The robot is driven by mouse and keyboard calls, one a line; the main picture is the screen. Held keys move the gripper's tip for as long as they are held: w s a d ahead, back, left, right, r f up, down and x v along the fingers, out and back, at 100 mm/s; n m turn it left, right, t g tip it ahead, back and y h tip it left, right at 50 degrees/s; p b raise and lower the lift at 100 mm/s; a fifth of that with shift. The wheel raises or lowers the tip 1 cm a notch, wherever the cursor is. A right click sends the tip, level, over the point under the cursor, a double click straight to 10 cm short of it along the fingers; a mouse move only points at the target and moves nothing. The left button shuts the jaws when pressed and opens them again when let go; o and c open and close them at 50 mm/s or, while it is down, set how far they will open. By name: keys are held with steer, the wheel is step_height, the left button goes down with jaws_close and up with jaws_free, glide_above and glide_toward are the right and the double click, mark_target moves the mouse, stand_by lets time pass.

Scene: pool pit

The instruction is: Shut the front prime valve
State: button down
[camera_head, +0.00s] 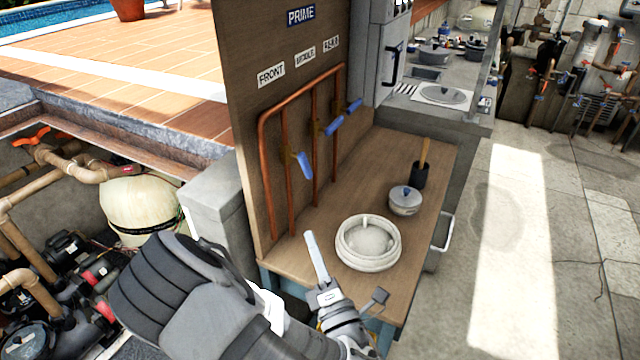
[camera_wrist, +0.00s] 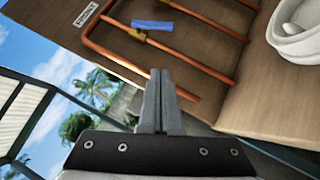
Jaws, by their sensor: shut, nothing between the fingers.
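The front prime valve (camera_head: 304,164) has a blue lever on a copper pipe under the FRONT label (camera_head: 271,74). Its lever sticks out from the pipe and slants down to the right in the head view. It also shows near the top of the wrist view (camera_wrist: 152,25), unobstructed, beside its brass body. My gripper (camera_head: 310,238) is shut and empty, below the lever and apart from it, over the bench's left end. In the wrist view its fingers (camera_wrist: 160,75) point toward the copper pipes, with the lever beyond the tips.
Two more blue-levered valves, middle (camera_head: 333,125) and rear (camera_head: 354,106), are to the right on the wooden panel (camera_head: 240,60).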

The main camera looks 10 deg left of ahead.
stand_by(0.4)
steer(key=b, duration=0.6)
glide_toward(305, 166)
steer(key=w+a+f, duration=0.2)
steer(key=w+a, duration=0.2)
steer(key=w, duration=0.2)
steer(key=shift+w+r, duration=0.2)
steer(key=shift+w, duration=0.25)
steer(key=shift+a+b, duration=0.15)
steer(key=shift+b, duration=0.25)
steer(key=shift+w+n, duration=0.15)
steer(key=shift+n, duration=0.25)
